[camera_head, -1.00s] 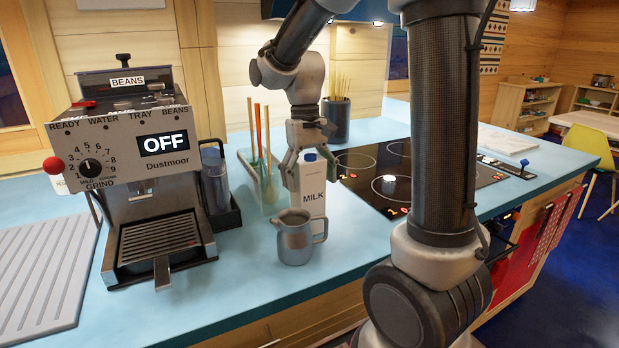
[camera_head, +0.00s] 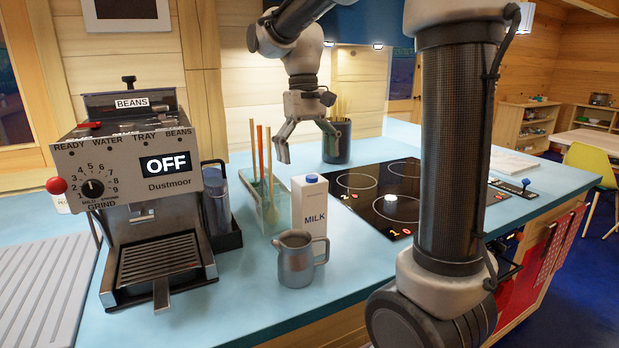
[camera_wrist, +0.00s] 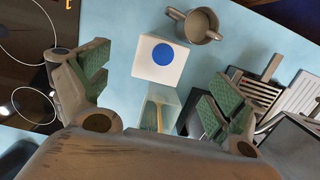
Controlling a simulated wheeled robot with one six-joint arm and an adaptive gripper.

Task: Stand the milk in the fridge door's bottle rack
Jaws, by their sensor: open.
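The milk (camera_head: 309,212) is a white carton with a blue cap and MILK in dark letters. It stands upright on the blue counter, just behind a steel pitcher. My gripper (camera_head: 308,142) is open and empty above the carton, pointing down and apart from it. In the wrist view the carton's top with its round blue cap (camera_wrist: 162,55) lies ahead of and between the two spread green-padded fingers (camera_wrist: 155,95). The fridge and its door's bottle rack are not in view.
The steel pitcher (camera_head: 295,260) stands close in front of the milk. A glass holder (camera_head: 268,206) with utensils is just left of it. The coffee machine (camera_head: 155,190) is further left. A black cooktop (camera_head: 400,190) lies to the right.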

